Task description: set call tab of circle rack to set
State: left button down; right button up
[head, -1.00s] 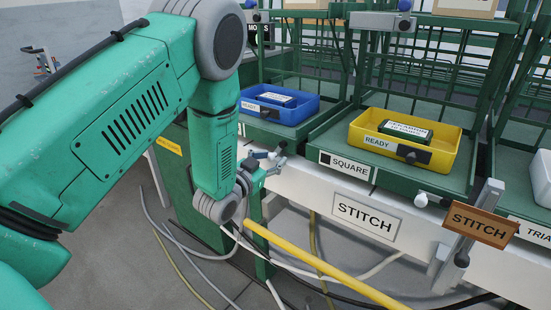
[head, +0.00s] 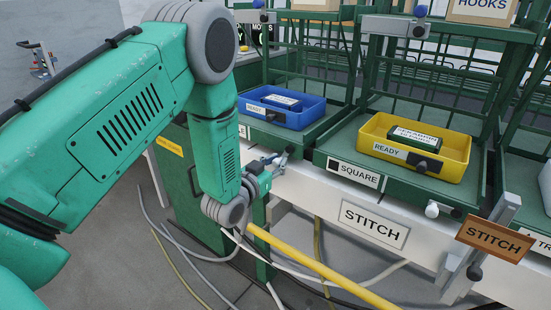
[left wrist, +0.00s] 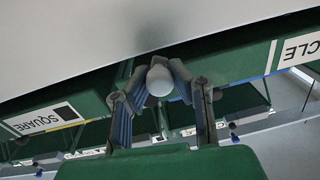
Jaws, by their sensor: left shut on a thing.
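My left gripper (head: 279,162) is low at the front of the green circle rack, below the blue tray (head: 308,116). In the left wrist view its fingers (left wrist: 161,92) are closed around a white round knob (left wrist: 160,80), at the rack's front edge beside the label ending in "CLE" (left wrist: 300,48). This knob looks like the call tab's handle. Any marking of the tab's setting is not readable. My right gripper is not in view.
The square rack's label (head: 354,173) and a similar white knob (head: 432,210) are to the right. A yellow tray (head: 455,167) sits on that rack. A post with an orange STITCH sign (head: 495,239) stands further right. Cables (head: 185,240) lie on the floor.

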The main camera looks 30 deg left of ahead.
pick_arm(q)
jog(key=shift+s+f+n, duration=0.15)
jog(key=shift+f+n, duration=0.1)
jog(key=shift+n, duration=0.05)
jog(key=c, duration=1.4)
grip_release()
jog(key=shift+o, duration=0.2)
jog(key=shift+a, duration=0.1)
jog(key=shift+s, duration=0.2)
jog(key=s, duration=1.1)
jog(key=shift+s, duration=0.25)
jog(key=shift+f, duration=0.1)
